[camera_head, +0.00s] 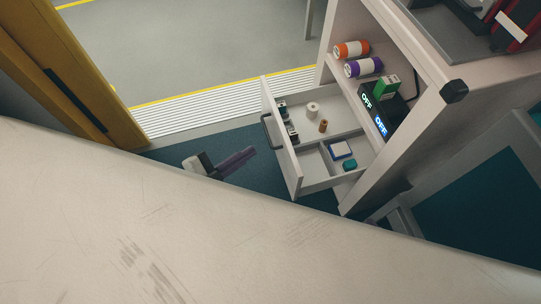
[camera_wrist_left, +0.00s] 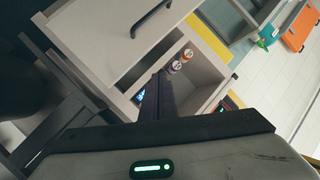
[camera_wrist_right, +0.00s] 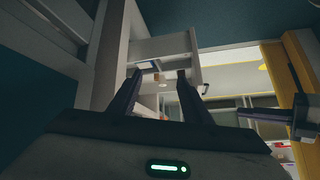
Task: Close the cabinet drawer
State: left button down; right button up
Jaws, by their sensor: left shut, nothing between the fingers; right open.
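The cabinet drawer (camera_head: 293,155) stands pulled out to the left of the pale cabinet (camera_head: 398,145), with a dark handle (camera_head: 271,132) on its front. Small items lie in its compartments. My left gripper (camera_head: 250,151) is shut and empty, left of the drawer front and apart from it. In the left wrist view its fingers (camera_wrist_left: 161,76) overlap the cabinet's open shelf, near a pale panel with a dark handle (camera_wrist_left: 152,17). My right gripper (camera_wrist_right: 156,74) is open and empty; the drawer (camera_wrist_right: 160,46) shows beyond its fingers. My pale arm hides the lower head view.
A yellow door frame (camera_head: 85,80) is at left. Blue floor (camera_head: 180,158) lies free beside the drawer.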

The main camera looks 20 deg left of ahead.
pick_arm(q)
jog(key=w+a+f+m+h+b, duration=0.25)
jog(key=f+m+h+b, duration=0.25)
jog(key=f+m+b, duration=0.35)
jog(key=m+g+h+b, duration=0.3)
jog(key=m+b, duration=0.4)
jog(key=b, duration=0.1)
send_near(285, 143)
jog(key=x, duration=0.4)
jog(key=shift+w+d+f, duration=0.2)
jog(key=shift+w+d, duration=0.1)
jog(key=shift+w, duration=0.05)
jog(key=shift+x, duration=0.8)
pick_arm(e)
jog(key=w+a+f+n+y, duration=0.1)
jog(key=a+f, duration=0.3)
jog(key=f, duration=0.6)
jog(key=shift+a+f+g+y, duration=0.3)
jog(key=shift+a+y, duration=0.1)
jog(key=shift+y, duration=0.1)
jog(key=shift+w, duration=0.1)
